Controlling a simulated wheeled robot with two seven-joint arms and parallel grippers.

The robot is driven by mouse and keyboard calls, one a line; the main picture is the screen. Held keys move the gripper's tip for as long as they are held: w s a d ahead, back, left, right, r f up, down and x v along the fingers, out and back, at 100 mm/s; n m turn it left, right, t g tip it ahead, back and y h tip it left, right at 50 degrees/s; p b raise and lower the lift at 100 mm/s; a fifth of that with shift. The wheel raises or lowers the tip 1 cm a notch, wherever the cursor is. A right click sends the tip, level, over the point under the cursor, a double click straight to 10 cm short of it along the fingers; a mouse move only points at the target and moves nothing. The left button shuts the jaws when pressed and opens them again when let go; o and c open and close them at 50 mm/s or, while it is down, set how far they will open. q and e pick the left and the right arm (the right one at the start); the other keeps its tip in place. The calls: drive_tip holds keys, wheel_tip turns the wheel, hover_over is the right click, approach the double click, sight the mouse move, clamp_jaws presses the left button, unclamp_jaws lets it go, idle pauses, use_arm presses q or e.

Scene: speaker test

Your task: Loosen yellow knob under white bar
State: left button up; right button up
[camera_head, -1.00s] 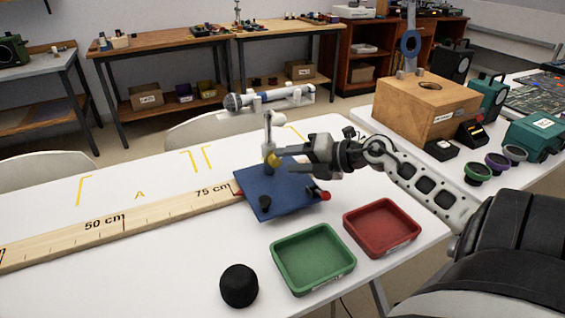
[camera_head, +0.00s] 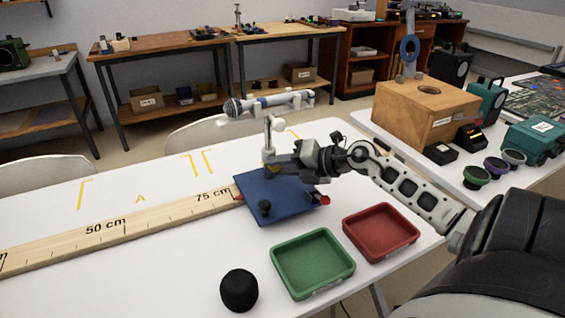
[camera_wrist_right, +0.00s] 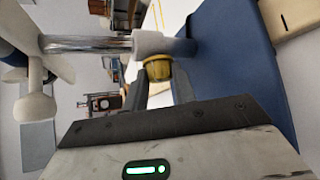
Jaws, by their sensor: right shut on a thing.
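The yellow knob (camera_wrist_right: 158,68) sits on a white collar of the upright post in the right wrist view. My right gripper (camera_head: 275,164) is shut on it, with a finger on each side. In the head view the gripper mostly hides the knob. The post has a white sleeve (camera_head: 268,156) and stands on a blue base plate (camera_head: 284,205). Above, a white bar (camera_head: 302,97) carries a grey and blue microphone (camera_head: 234,107). My left gripper is out of view.
A wooden ruler (camera_head: 120,219) meets the plate's left side. A green tray (camera_head: 313,290), a red tray (camera_head: 381,258) and a black round object (camera_head: 239,290) lie at the front. A wooden box (camera_head: 412,116) stands at right.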

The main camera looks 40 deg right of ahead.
drive_tip(key=shift+r+p, duration=0.4)
drive_tip(key=shift+p, duration=0.2)
drive_tip(key=shift+h+p, duration=0.4)
drive_tip(key=shift+f+n+g, duration=0.3)
drive_tip(key=o, duration=1)
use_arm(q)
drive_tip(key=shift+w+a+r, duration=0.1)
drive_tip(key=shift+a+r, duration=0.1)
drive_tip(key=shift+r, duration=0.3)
use_arm(e)
drive_tip(key=shift+s, duration=0.15)
